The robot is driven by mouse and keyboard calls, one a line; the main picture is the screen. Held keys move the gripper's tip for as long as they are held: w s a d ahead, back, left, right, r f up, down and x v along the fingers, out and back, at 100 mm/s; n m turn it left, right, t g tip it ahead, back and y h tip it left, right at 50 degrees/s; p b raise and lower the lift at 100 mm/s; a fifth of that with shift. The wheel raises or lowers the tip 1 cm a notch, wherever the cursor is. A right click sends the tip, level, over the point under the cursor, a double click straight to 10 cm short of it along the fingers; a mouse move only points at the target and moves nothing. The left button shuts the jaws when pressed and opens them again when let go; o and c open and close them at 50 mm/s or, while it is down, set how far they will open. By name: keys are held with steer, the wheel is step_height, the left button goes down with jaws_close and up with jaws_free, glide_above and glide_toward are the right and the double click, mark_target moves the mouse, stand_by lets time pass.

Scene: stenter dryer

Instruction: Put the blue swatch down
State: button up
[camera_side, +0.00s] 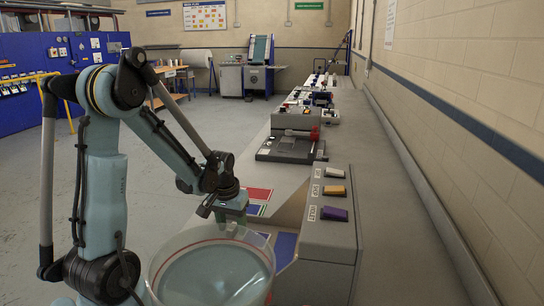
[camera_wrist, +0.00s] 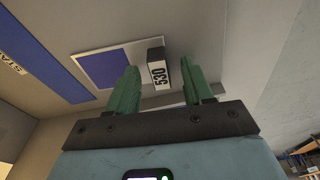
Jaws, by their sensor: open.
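A dark blue square (camera_wrist: 108,69) lies flat on a pale panel in the wrist view, left of my gripper (camera_wrist: 160,78). I cannot tell whether it is a loose swatch or a printed patch. My gripper's green fingers are apart, with a small block marked 530 (camera_wrist: 158,70) showing between or beyond them. In the side view my gripper (camera_side: 232,214) is low over the front of the bench, behind the clear round vessel's rim. A blue patch (camera_side: 286,246) lies to its right. Nothing is clearly held.
The clear round vessel (camera_side: 212,275) stands in front. A grey control box (camera_side: 325,237) with white, yellow and purple buttons is at right. Red and other coloured patches (camera_side: 257,195) lie behind my gripper. A grey machine (camera_side: 290,145) stands farther back.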

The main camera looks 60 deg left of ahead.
steer(key=shift+c, duration=0.3)
jaws_close()
steer(key=shift+r, duration=0.1)
